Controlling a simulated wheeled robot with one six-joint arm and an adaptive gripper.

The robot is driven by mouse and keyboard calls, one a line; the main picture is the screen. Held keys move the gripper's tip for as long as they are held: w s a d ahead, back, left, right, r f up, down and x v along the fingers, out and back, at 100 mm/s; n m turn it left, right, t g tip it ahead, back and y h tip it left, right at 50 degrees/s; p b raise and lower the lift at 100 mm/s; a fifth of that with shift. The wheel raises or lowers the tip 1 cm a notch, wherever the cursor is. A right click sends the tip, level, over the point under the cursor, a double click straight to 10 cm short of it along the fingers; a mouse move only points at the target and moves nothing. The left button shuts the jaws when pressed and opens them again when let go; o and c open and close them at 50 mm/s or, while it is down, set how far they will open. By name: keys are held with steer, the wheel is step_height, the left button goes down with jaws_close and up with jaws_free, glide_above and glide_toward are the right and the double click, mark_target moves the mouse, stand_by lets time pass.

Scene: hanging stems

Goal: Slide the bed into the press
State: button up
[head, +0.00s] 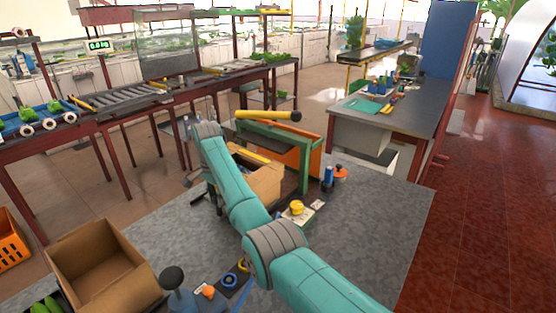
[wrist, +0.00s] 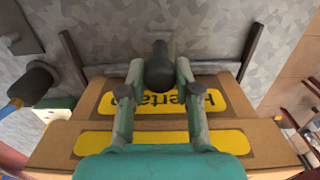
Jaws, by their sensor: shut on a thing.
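In the head view the press (head: 304,168) has a green frame and orange sides, with a yellow lever ending in a dark ball (head: 294,116) across its top. An open cardboard carton (head: 262,186) stands at its near left side, partly behind my arm. The wrist view shows the carton (wrist: 225,135) with yellow labels. My gripper (wrist: 158,74) is shut on a dark round-ended knob (wrist: 158,62), one finger on each side. I take this knob as the bed's handle; the bed itself is largely hidden, and its depth in the press cannot be told.
Dark bars (wrist: 250,52) flank the carton on the grey surface. Another open carton (head: 100,268) is at lower left. A long bench (head: 135,97) stands behind. The grey surface at right is clear.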

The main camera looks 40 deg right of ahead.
steer(key=shift+d, duration=0.25)
steer(key=shift+w+d, duration=0.1)
steer(key=shift+w+d, duration=0.25)
steer(key=shift+d, duration=0.6)
steer(key=shift+w+d, duration=0.3)
steer(key=shift+d, duration=0.5)
steer(key=shift+w+d, duration=0.25)
steer(key=shift+d, duration=0.6)
steer(key=o, duration=1.9)
steer(key=shift+r, duration=4)
